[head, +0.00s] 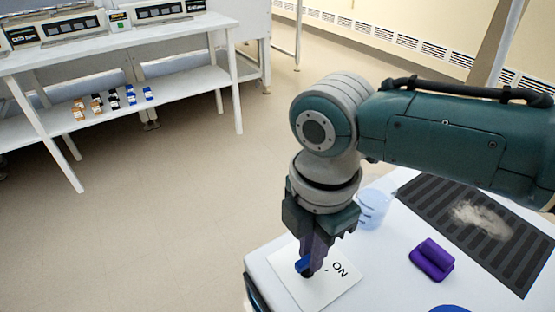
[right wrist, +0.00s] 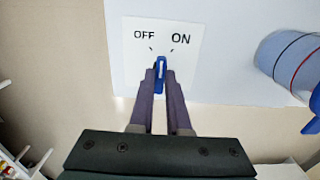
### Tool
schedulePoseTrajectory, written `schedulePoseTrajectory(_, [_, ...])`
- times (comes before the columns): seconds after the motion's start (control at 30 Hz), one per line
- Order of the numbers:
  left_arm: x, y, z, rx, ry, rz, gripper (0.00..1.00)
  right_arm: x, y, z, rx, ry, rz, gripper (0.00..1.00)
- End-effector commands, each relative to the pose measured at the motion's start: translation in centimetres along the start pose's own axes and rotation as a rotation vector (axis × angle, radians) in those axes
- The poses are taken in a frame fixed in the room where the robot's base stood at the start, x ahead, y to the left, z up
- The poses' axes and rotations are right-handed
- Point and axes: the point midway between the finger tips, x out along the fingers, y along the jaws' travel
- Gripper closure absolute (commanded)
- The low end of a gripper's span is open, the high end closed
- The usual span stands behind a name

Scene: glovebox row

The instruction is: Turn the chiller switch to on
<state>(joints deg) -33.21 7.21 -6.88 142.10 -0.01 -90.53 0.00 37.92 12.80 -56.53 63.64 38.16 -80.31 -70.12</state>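The chiller switch is a blue knob (right wrist: 161,66) on a white plate (right wrist: 135,67) marked OFF and ON. In the right wrist view its tip points about midway between the two marks. In the head view the blue knob (head: 303,265) shows at my fingertips, and the plate (head: 318,294) lies on the white top with only ON readable. My right gripper (right wrist: 160,76) points at the plate, its two fingers closed against both sides of the knob. The fingers hide part of the knob. My left gripper is in neither view.
A clear bluish container (head: 372,208) stands just behind the plate. A purple object (head: 432,260), a dark slatted mat (head: 480,225) and a blue item (head: 450,309) are to the right. A white shelf table (head: 110,55) stands far left across open floor.

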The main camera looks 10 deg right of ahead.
Motion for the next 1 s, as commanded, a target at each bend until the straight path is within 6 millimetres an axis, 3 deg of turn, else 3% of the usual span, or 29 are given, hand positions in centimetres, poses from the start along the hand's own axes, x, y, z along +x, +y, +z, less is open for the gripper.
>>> schedulePoseTrajectory(0.03, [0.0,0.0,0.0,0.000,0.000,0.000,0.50,0.0,0.0,0.0,-0.001,0.000,0.000,0.80])
schedulePoseTrajectory(0.27, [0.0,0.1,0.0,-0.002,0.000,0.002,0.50,0.0,0.0,0.0,-0.001,0.000,0.000,0.55])
schedulePoseTrajectory(0.57, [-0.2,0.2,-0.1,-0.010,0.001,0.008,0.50,-0.6,0.1,0.0,-0.002,0.000,0.001,0.55])
schedulePoseTrajectory(1.0, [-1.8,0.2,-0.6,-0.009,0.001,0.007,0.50,-8.4,0.1,0.0,-0.002,-0.001,0.003,0.55])
